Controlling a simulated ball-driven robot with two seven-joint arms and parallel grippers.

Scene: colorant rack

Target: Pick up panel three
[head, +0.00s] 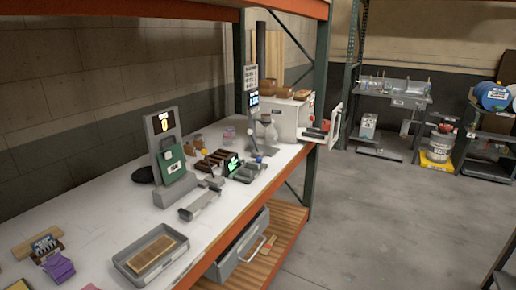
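No panel carries a readable "three", so I cannot tell which one is panel three. A green panel (172,166) with a small white label leans against a grey stand (163,126) on the white bench. Several dark brown blocks or panels (210,160) lie in a group right of the stand. A dark piece with a lit green mark (233,163) is among them. A flat tan panel (153,254) lies in a grey tray (126,269) at the front of the bench. Neither of my grippers shows in the head view.
The white bench (105,230) sits in an orange and green rack. A white box machine (287,116) stands at its far end. A grey bin (240,250) is on the lower wooden shelf. The concrete floor (370,220) to the right is clear. Carts with buckets stand farther back.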

